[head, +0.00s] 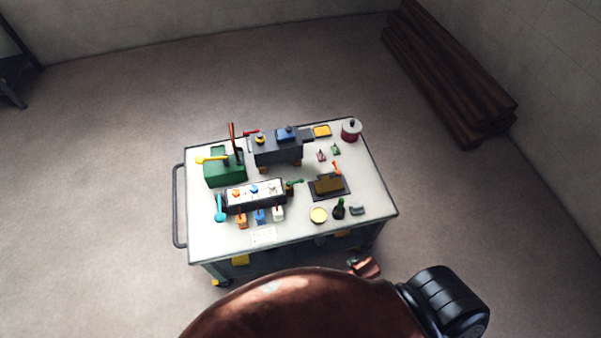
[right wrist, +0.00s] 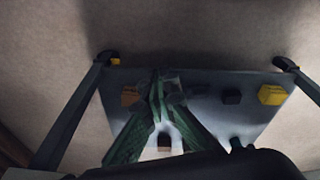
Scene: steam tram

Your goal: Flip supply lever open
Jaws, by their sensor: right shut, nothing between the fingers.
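The cart top (head: 290,222) carries several coloured levers, and I cannot tell which one is the supply lever. A turquoise lever (head: 220,207) is at the left end of a dark box with a pale top (head: 254,195), and a green lever (head: 294,184) is at its right end. A yellow lever (head: 211,160) is on a green box (head: 225,174). A red lever (head: 251,133) is by a grey machine (head: 277,152). My right gripper (right wrist: 157,80) is shut and empty, with its green fingers together, apart from these levers. My left gripper is not in view.
In the right wrist view a grey shelf (right wrist: 205,86) carries a yellow block (right wrist: 272,95), a black block (right wrist: 231,96) and an orange-brown block (right wrist: 130,96). A dark log stack (head: 450,75) lies at the right wall.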

